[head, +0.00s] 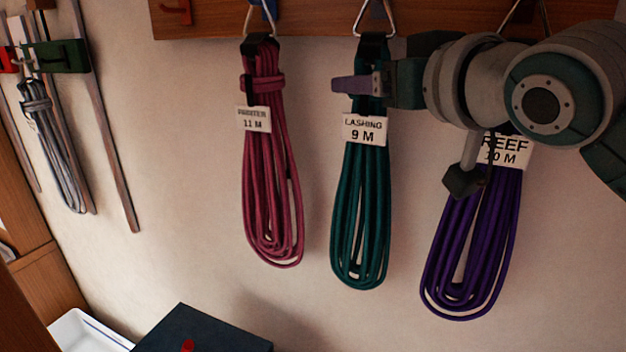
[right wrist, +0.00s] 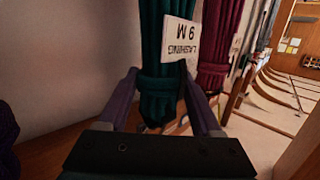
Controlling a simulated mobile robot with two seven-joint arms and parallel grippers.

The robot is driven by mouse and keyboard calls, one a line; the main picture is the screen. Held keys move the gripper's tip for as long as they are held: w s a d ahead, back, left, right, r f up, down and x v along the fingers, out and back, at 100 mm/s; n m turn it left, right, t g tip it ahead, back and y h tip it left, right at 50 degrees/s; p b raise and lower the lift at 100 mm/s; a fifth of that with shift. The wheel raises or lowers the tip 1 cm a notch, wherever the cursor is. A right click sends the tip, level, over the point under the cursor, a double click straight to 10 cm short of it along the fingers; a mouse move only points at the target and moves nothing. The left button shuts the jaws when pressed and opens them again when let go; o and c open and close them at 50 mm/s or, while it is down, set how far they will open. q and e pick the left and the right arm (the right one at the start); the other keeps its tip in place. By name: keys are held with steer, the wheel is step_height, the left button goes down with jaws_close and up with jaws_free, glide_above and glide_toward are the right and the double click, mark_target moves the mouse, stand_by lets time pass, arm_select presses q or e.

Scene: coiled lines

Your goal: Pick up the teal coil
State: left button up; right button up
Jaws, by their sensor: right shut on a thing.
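The teal coil (head: 360,220) hangs from a metal hook on the wooden rail, with a white tag reading LASHING 9 M (head: 365,130). My right gripper (head: 358,85) comes in from the right and is shut around the coil's upper part, just above the tag. In the right wrist view the teal coil (right wrist: 158,85) stands between the two purple fingers of my right gripper (right wrist: 163,100). The coil still hangs below its hook in the head view. My left gripper does not show.
A magenta coil (head: 270,190) hangs to the left and a purple coil tagged REEF 10 M (head: 470,250) to the right, partly behind my right arm. A grey coil (head: 55,150) hangs far left. A dark box (head: 200,335) and white tray (head: 85,333) stand below.

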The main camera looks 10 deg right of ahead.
jaws_close()
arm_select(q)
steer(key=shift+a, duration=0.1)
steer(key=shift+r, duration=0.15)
arm_select(e)
steer(key=shift+r, duration=0.25)
